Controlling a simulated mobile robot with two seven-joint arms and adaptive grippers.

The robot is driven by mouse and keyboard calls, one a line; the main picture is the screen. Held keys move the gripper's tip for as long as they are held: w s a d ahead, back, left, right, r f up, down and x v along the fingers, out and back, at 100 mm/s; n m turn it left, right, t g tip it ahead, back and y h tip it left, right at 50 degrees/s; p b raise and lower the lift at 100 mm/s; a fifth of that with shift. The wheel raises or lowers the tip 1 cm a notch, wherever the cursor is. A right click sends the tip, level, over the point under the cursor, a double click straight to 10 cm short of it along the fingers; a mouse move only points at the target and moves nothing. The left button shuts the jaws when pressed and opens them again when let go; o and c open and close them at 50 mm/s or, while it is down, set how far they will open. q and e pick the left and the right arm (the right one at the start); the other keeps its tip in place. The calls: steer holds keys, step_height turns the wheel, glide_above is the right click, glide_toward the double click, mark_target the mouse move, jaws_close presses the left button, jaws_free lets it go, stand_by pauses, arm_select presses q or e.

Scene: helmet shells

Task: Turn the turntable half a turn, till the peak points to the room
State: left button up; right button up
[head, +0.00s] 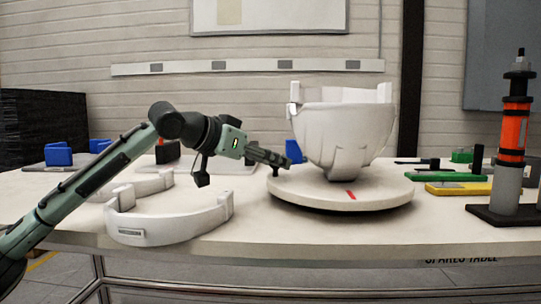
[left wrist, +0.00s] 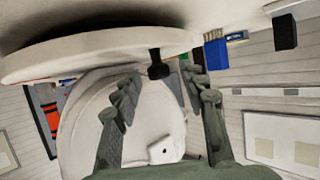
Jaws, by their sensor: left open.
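The white round turntable (head: 300,190) stands on the table with a red mark on its near rim. A white helmet shell (head: 345,135) sits on it; I cannot clearly tell its peak. My left gripper (head: 284,163) is open at the turntable's left edge. In the left wrist view the picture is upside down: the turntable (left wrist: 90,50) fills the upper part and the shell (left wrist: 155,115) shows behind the fingers. A short black peg (left wrist: 157,64) on the turntable appears between the fingertips of my left gripper (left wrist: 162,76); contact is not visible. My right gripper is out of view.
White curved bands (head: 170,222) lie on the table left of the turntable. Blue blocks (head: 58,157) stand behind them. Green and yellow tools (head: 460,188) and an orange-and-grey post (head: 513,135) on a black base stand at right. The table's front edge is clear.

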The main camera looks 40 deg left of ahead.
arm_select(q)
jaws_close()
stand_by(0.6)
